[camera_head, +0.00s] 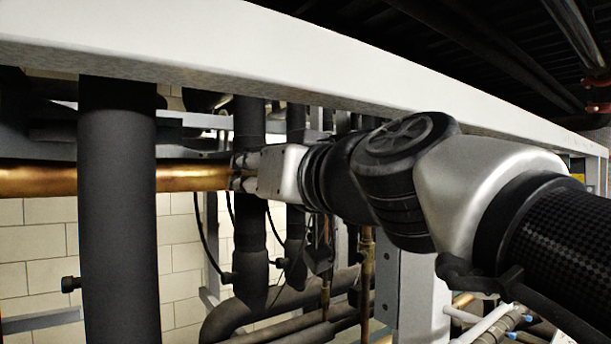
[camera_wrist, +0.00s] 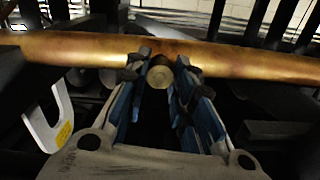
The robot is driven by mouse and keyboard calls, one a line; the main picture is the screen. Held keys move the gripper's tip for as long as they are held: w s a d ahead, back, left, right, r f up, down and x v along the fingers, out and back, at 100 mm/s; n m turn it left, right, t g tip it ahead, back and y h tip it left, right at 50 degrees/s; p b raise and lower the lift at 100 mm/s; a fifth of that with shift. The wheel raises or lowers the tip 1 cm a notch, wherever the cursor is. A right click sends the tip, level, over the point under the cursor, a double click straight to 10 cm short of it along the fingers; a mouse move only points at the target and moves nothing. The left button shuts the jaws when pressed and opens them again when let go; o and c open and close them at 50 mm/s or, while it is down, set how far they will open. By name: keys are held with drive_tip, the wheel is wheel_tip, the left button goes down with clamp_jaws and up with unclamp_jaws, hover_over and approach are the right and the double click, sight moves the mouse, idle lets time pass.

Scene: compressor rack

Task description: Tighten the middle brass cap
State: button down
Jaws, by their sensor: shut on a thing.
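A round brass cap (camera_wrist: 160,76) faces me in the wrist view, on the near side of the horizontal copper pipe (camera_wrist: 90,50). My gripper (camera_wrist: 162,78) is shut on the cap, one finger on each side of it. In the head view my gripper (camera_head: 240,172) reaches left to the copper pipe (camera_head: 45,180). There the fingers hide the cap. No other brass cap shows clearly, so I cannot tell its place in a row.
A thick black vertical pipe (camera_head: 117,210) stands at the left in front of the copper pipe. A long white beam (camera_head: 260,45) crosses above my arm. Dark curved pipes (camera_head: 250,315) run below. A pale bracket with a yellow label (camera_wrist: 48,122) is left of my gripper.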

drive_tip(key=shift+m+b, duration=0.7)
drive_tip(key=shift+m, duration=2.5)
drive_tip(key=shift+r, duration=0.1)
drive_tip(key=c, duration=1.3)
unclamp_jaws()
drive_tip(key=shift+c, duration=0.2)
drive_tip(key=shift+s+d, duration=0.1)
drive_tip(key=v, duration=1.1)
drive_tip(key=shift+s+d, duration=0.25)
drive_tip(key=shift+s, duration=0.05)
